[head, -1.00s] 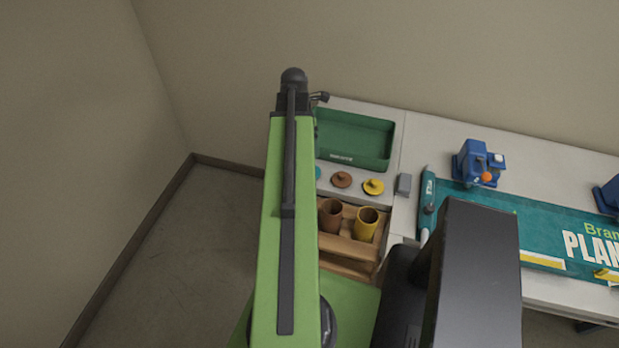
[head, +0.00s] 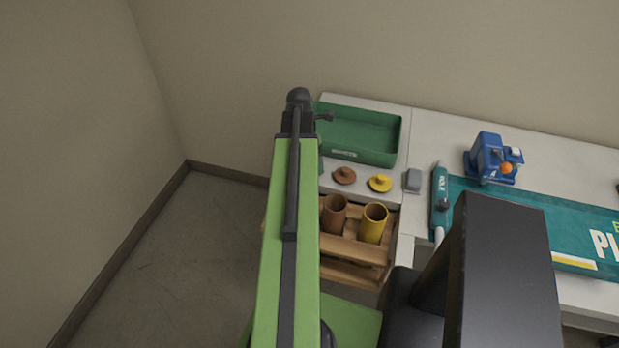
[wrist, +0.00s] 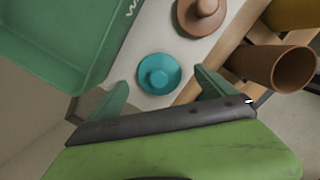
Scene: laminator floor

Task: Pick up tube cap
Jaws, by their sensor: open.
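A teal cap (wrist: 158,74) with a round knob lies on the pale table top in the wrist view. My gripper (wrist: 161,79) is open, with its green fingers on either side of the cap in the picture. Nothing is held, and I cannot tell the height gap. A brown cap (head: 344,175) and a yellow cap (head: 380,183) lie in a row on the table. The brown cap also shows in the wrist view (wrist: 201,15). In the head view my arm hides most or all of the teal cap.
A green tray (head: 361,152) stands behind the caps. A wooden rack (head: 350,247) in front holds a brown tube (head: 334,215) and a yellow tube (head: 372,224). A grey block (head: 413,180), a teal tool (head: 440,190) and a blue device (head: 494,158) stand to the right.

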